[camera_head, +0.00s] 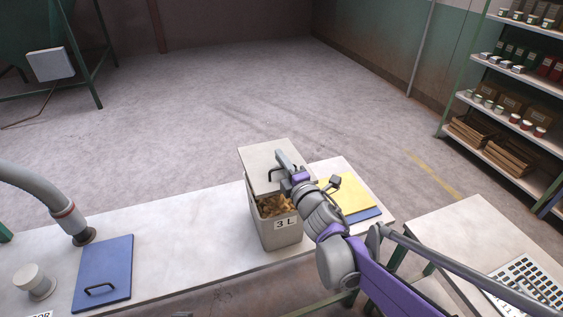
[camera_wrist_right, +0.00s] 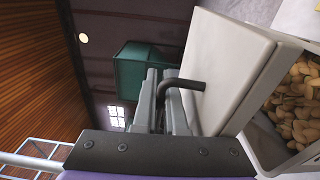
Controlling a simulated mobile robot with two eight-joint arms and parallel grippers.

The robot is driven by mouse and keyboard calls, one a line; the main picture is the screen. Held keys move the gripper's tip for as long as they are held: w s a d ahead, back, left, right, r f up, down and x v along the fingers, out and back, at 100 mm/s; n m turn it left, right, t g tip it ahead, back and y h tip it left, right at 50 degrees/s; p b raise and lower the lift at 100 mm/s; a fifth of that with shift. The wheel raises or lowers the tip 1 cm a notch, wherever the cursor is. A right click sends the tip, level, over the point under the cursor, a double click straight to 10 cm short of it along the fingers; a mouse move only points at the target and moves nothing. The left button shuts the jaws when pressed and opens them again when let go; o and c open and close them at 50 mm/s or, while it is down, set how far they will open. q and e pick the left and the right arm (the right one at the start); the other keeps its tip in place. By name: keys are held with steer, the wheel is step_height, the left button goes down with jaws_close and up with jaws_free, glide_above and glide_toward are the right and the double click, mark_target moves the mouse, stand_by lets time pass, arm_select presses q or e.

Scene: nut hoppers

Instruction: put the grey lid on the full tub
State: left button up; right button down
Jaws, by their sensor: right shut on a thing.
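The grey lid (camera_head: 262,158) is over the back part of the tub in the head view, and my right gripper (camera_head: 284,165) is shut on its dark handle. The lid also shows in the right wrist view (camera_wrist_right: 235,65), with its bent black handle (camera_wrist_right: 185,84) between the fingers (camera_wrist_right: 160,100). The grey tub marked "3 L" (camera_head: 270,236) stands on the bench, full of brown nuts (camera_head: 273,205). The nuts show uncovered at the front in the head view and beside the lid in the wrist view (camera_wrist_right: 297,100). My left gripper is not in view.
A blue lid (camera_head: 108,262) with a black handle lies on the white bench (camera_head: 180,240) at left, near a grey hose (camera_head: 45,190) and a round knob-like object (camera_head: 33,280). A yellow sheet-like item (camera_head: 345,196) lies right of the tub. Bench between blue lid and tub is clear.

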steer(key=shift+a+f+b, duration=0.1)
steer(key=shift+f+b, duration=0.3)
steer(key=shift+f, duration=0.3)
step_height(320, 180, down, 9)
steer(key=b, duration=0.5)
steer(key=shift+b, duration=0.3)
steer(key=shift+r, duration=0.1)
steer(key=c, duration=0.9)
jaws_free()
steer(key=v, duration=1.1)
